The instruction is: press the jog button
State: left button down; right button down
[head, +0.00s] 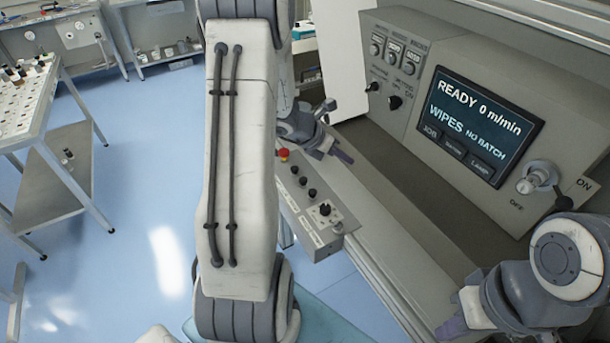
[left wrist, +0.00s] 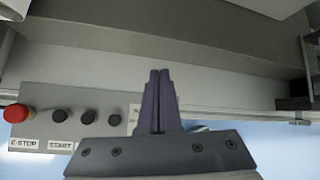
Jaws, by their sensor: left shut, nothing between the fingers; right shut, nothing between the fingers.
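A grey control box (head: 312,215) hangs on the machine's front rail, with a red E-stop (head: 284,154), several black buttons (head: 303,181) and a knob (head: 325,210). I cannot read which button is jog. My left gripper (head: 343,154) is shut and empty, above the machine ledge beyond the box. In the left wrist view, the E-stop (left wrist: 16,114) and black buttons (left wrist: 88,116) lie left of the shut fingers (left wrist: 159,100). E-STOP and START labels are readable; the gripper hides the box's right part. My right gripper (head: 452,328) is shut near the bottom edge.
The machine panel carries a screen (head: 474,125) reading READY 0 m/min, WIPES, NO BATCH. An ON/OFF rotary switch (head: 540,178) is right of it, and small knobs (head: 393,102) are left. A rack table (head: 30,110) stands at left; blue floor (head: 130,200) lies open between.

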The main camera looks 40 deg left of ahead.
aim_at(301, 182)
pick_arm(q)
jog(key=s+a+f+n+t+y, duration=0.1)
jog(key=a+f+n+y, duration=0.2)
jog(key=a+n, duration=0.5)
jog(key=a, duration=0.5)
jog(key=shift+s+f+t, duration=0.2)
jog(key=shift+s+t, duration=0.1)
jog(key=shift+s, duration=0.05)
jog(key=shift+a+f, duration=0.1)
notch_tip(301, 182, down, 9)
jog(key=b, duration=0.7)
jog(key=shift+r, duration=0.2)
dwell(0.6)
jog(key=shift+f+b, duration=0.4)
jog(key=shift+b, duration=0.2)
